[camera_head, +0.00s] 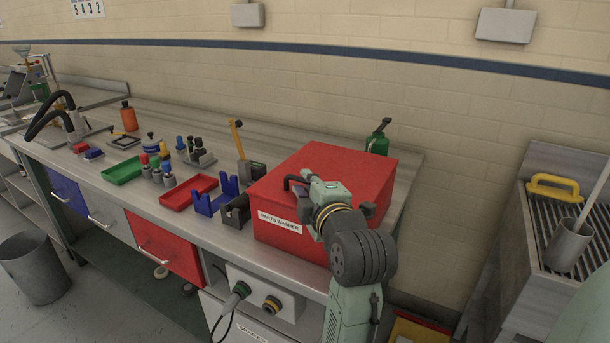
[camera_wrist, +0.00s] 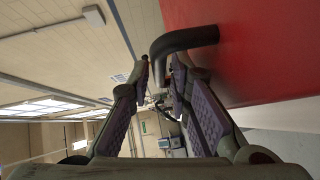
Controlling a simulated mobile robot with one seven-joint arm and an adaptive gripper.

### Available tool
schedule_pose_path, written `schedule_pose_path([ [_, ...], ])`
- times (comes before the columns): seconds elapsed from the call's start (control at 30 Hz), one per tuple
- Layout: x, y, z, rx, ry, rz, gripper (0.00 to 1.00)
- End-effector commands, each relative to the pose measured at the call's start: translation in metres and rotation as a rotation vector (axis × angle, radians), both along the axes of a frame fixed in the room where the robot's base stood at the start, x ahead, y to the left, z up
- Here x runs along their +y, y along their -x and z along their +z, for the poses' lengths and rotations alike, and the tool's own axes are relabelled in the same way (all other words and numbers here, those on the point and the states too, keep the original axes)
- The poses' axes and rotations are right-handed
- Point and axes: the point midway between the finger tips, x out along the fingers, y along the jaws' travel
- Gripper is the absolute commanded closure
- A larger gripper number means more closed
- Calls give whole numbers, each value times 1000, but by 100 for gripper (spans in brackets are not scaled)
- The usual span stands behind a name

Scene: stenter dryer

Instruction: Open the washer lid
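The red parts washer (camera_head: 285,232) stands on the bench, with a white label on its front. Its flat red lid (camera_head: 345,165) looks down and shut. A black bent handle (camera_head: 291,179) sits at the lid's left side. My gripper (camera_head: 303,189) is at the handle, over the lid. In the wrist view, my gripper (camera_wrist: 160,78) has its two purple-padded fingers apart. The handle (camera_wrist: 187,40) reaches from the red surface to the space at the fingertips. I cannot tell whether the fingers touch it.
Blue holders (camera_head: 215,197), a red tray (camera_head: 188,191) and a green tray (camera_head: 124,170) lie left of the washer on the bench. A slatted sink unit (camera_head: 561,205) is at the right.

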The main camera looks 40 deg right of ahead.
Motion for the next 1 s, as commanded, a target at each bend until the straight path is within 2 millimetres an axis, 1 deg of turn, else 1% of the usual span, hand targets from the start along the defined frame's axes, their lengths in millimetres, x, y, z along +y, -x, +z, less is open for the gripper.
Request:
schedule_pose_path([
  [0.03, -2, -6, 1, 1, -3, 0, 82],
  [0.1, -4, -11, -1, 1, -1, -1, 82],
  [0.2, -6, -15, -2, 0, -1, -1, 82],
  [0.47, -7, -16, -3, 0, 0, -1, 82],
  [0.73, -6, -16, -3, -1, 0, -1, 99],
  [1.0, -6, -15, -3, -1, 0, -1, 100],
])
